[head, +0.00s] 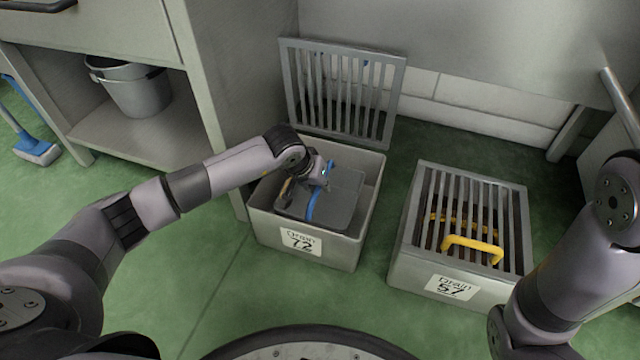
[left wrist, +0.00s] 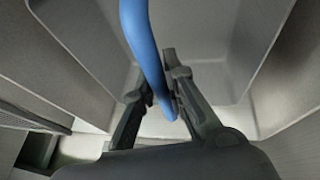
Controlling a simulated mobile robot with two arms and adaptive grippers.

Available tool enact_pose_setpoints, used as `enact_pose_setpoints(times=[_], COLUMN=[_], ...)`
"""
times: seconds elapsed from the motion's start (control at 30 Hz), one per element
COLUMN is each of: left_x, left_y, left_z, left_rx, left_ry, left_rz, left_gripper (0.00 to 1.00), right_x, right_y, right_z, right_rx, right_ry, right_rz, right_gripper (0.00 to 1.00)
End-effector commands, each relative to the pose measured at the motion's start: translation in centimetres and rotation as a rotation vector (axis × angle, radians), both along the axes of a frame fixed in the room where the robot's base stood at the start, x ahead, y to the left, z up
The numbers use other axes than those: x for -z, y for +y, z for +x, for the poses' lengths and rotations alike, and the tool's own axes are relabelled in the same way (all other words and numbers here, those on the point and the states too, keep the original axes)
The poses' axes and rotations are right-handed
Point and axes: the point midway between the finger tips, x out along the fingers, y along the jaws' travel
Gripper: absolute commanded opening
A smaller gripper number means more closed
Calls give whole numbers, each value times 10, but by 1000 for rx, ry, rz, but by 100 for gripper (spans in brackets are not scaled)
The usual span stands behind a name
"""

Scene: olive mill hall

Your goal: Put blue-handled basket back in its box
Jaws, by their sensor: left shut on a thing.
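The grey basket (head: 345,190) with a blue handle (head: 312,204) is inside the open grey box labelled "Drain 72" (head: 262,222). Its upper edge looks about level with or a little below the box rim; whether it rests on the bottom is hidden. My left gripper (head: 318,182) reaches into the box from the left and is shut on the blue handle. In the left wrist view the handle (left wrist: 142,45) runs between the fingers (left wrist: 158,88), with grey walls around. My right arm shows at the right edge; its gripper is out of view.
A slatted grate (head: 340,130) leans upright behind the open box. To the right, a second box (head: 405,268) labelled "Drain 57" has its grate (head: 508,190) on top and a yellow handle (head: 472,244). A shelf unit with a bucket (head: 138,90) stands left. Green floor lies between the boxes.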

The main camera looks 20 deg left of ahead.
Motion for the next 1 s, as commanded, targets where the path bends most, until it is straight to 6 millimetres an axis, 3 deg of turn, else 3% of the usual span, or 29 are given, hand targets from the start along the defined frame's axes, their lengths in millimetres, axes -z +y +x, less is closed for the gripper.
enact_pose_setpoints(times=[0.3, 0.33, 0.6, 0.87, 1.0], left_x=[3, 3, 4, 4, 7], left_y=[0, 0, 0, 0, 1], left_z=[0, 1, 0, 0, -1], left_rx=[0, 0, 0, 0, 0], left_ry=[-2, -2, -1, 0, 5], left_rz=[0, 0, 0, 1, 3], left_gripper=[0, 14, 32, 35, 44], right_x=[3, 3, 3, 3, 3], right_y=[0, 0, 0, 0, 0], right_z=[0, 0, 0, 0, 0], right_rx=[0, 0, 0, 0, 0], right_ry=[0, 0, -1, 0, 0], right_rz=[0, 0, 0, 0, 0], right_gripper=[0, 0, 0, 0, 0])
